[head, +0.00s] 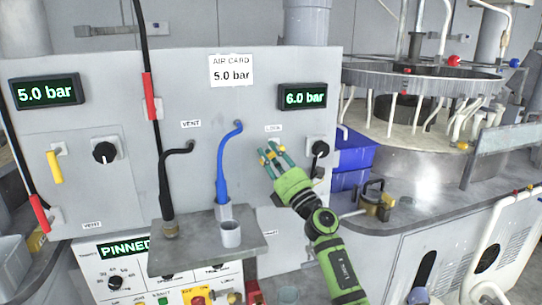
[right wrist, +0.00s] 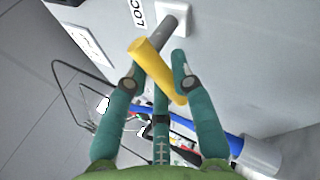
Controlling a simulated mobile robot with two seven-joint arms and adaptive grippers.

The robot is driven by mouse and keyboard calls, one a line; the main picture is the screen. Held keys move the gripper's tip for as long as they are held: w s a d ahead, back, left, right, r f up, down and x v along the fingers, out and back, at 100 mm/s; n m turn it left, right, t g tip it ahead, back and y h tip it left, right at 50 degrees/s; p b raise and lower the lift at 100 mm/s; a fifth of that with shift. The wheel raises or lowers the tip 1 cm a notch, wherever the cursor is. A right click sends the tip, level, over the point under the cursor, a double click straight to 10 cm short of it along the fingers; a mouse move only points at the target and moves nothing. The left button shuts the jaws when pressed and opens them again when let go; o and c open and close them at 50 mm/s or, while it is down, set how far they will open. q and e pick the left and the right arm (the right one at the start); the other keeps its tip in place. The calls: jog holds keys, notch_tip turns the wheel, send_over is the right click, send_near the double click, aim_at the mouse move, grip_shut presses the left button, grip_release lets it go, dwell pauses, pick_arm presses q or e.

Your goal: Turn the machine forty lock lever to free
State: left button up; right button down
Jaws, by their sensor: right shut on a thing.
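The yellow lock lever (right wrist: 150,58) sticks out on a grey stem from a white plate on the grey panel, beside a label whose visible letters read "LOC". My right gripper (head: 273,157) is at this lever below the "LOCK" label (head: 273,128) in the head view. In the right wrist view its teal fingers are shut on the yellow lever, which lies slanted between them. The fingers hide most of the lever in the head view. A green display reading "PINNED" (head: 124,247) is at lower left. My left gripper is not in view.
A black knob (head: 320,149) sits right of the lever, under the "6.0 bar" display (head: 303,97). A blue hose (head: 223,165) and a black hose (head: 165,185) stand left, above a grey shelf (head: 190,256). Another yellow lever (head: 54,167) is far left.

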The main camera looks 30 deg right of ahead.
jog(key=c, duration=1)
grip_release()
jog(key=v, duration=1.2)
